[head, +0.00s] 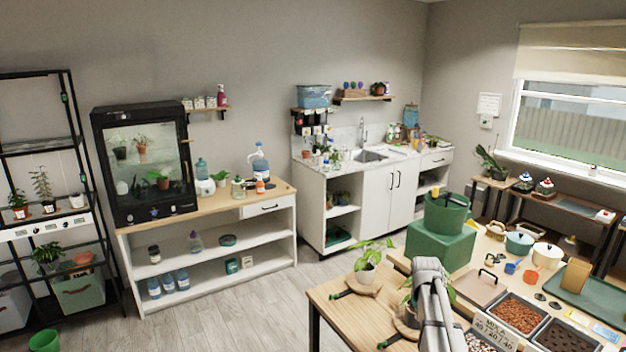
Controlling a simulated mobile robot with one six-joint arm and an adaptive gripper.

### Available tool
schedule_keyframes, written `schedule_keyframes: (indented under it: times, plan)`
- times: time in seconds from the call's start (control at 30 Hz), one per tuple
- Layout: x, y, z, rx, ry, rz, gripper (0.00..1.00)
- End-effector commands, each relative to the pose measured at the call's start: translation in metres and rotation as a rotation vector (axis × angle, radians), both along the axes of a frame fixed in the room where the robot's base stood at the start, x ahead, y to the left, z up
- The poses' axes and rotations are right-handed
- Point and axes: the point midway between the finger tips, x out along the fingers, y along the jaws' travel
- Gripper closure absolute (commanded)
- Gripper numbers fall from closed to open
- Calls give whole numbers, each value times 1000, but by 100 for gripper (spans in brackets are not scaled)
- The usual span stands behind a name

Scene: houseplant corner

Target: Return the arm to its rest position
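My grey arm (432,300) rises from the bottom of the head view, in front of the wooden work table. Its upper end stands near a potted plant and the table's left part. I cannot make out my gripper or its fingertips, so whether it is open or holds anything does not show.
The wooden table (340,312) carries a leafy potted plant (368,262) on a round wooden stand; another plant is partly hidden behind my arm. Trays of pebbles (517,314), a teal pot (519,243) and a green bucket (447,213) on a green block (440,246) stand to the right. Open floor (240,318) lies left.

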Motion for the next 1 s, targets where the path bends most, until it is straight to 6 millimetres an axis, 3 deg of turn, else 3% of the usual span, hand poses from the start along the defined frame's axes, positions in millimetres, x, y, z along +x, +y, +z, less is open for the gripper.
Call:
schedule_keyframes:
  times: [0.03,0.2,0.4,0.5,0.67,1.0]
  plan:
    - [-31,24,0,13,9,-13,100]
    - [-101,83,-1,55,39,-75,100]
    - [-175,132,-2,89,78,-143,100]
    - [-198,146,-2,98,91,-164,100]
    - [-214,154,-2,105,103,-183,100]
    - [-213,155,-2,105,103,-185,100]
